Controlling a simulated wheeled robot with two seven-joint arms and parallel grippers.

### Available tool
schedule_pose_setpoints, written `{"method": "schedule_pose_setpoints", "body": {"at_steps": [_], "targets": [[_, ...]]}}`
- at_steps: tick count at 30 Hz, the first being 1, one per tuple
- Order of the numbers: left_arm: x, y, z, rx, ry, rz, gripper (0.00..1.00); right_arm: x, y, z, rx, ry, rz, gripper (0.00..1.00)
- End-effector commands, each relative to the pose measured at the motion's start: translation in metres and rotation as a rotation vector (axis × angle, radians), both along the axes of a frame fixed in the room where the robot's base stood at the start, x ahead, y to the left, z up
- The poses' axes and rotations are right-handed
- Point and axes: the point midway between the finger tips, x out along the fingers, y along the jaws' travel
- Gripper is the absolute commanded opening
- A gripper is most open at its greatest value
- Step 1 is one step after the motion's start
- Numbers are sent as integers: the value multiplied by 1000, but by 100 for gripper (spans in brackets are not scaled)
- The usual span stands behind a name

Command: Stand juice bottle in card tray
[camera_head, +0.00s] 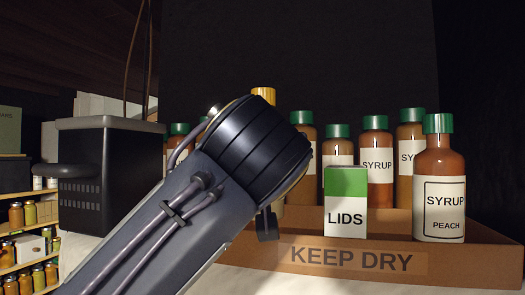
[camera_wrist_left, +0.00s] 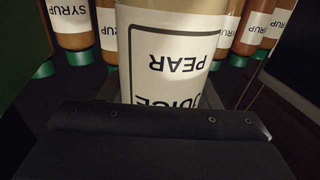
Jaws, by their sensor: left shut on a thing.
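The juice bottle shows its orange cap (camera_head: 264,95) above my left wrist in the head view; my arm hides most of its body. In the left wrist view its pale body and white label, reading JUICE PEAR (camera_wrist_left: 175,60), appear upside down. My left gripper (camera_wrist_left: 162,98) is shut on the bottle. The brown card tray (camera_head: 470,262), marked KEEP DRY, lies beyond and right of my arm. I cannot tell whether the bottle's base touches the tray floor. My right gripper is not in view.
The tray holds a peach syrup bottle (camera_head: 440,190) at the right, a green and white lids box (camera_head: 346,205) near the front, and several syrup bottles (camera_head: 377,165) behind. A dark box-shaped appliance (camera_head: 105,170) stands left. Shelves with jars (camera_head: 28,215) are at far left.

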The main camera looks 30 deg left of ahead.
Motion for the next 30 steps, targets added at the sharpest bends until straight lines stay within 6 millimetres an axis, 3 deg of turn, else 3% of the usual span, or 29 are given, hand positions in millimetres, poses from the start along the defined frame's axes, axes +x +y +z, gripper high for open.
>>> {"method": "schedule_pose_setpoints", "body": {"at_steps": [12, 30], "targets": [[-1, 0, -33, 0, -1, 0, 26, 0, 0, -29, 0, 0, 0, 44], [-1, 0, -38, 0, -1, 0, 26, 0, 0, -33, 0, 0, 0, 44]]}}
